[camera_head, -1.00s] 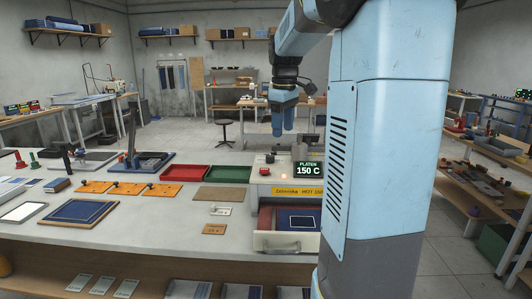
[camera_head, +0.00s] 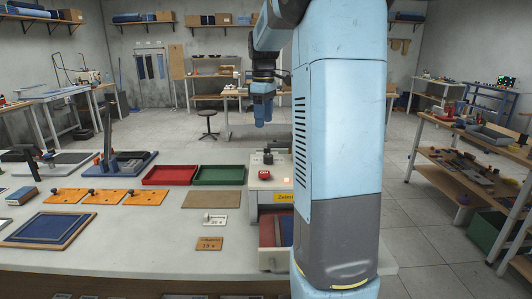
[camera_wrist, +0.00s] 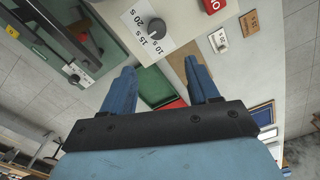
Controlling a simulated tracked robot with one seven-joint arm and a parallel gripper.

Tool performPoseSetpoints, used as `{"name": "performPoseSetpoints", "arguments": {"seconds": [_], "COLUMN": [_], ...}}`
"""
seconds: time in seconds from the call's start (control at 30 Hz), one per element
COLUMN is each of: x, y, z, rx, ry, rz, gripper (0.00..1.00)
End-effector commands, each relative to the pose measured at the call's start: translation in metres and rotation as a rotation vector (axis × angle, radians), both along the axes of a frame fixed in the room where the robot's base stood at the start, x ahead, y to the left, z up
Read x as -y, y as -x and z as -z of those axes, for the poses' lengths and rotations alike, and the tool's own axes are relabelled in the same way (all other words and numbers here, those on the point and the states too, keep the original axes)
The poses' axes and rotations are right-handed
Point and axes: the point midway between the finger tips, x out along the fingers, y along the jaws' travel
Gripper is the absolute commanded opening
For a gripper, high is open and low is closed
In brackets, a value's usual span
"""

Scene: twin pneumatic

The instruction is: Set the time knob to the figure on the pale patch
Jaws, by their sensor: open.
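The dark time knob (camera_wrist: 156,26) shows in the wrist view on a white scale marked 10 s, 15 s and 20 s; I cannot tell its pointer's setting. It also shows in the head view (camera_head: 268,157) on top of the pale unit. The pale patch (camera_head: 215,219) lies on the bench left of the unit and appears to read 20 s; it is in the wrist view too (camera_wrist: 219,40). A brown patch (camera_head: 209,243) in front of it appears to read 15 s. My gripper (camera_head: 263,122) is open and empty, above the unit and apart from the knob.
A red button (camera_head: 264,175) sits on the unit near the knob. Red (camera_head: 170,174) and green (camera_head: 219,175) trays lie to the left. An open drawer (camera_head: 272,258) juts from the unit's front. My arm hides the unit's right side and its display.

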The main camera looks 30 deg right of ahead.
Motion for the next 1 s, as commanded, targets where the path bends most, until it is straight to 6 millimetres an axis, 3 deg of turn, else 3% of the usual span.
{"name": "performPoseSetpoints", "arguments": {"seconds": [0.6, 0.8, 1.0], "x": [0.013, 0.013, 0.012], "y": [0.005, 0.005, 0.005], "z": [0.102, 0.121, 0.127], "rx": [-0.001, 0.0, 0.0], "ry": [0.0, 0.0, 0.0], "rz": [0.023, 0.022, 0.022], "gripper": [0.6, 0.6, 0.6]}}
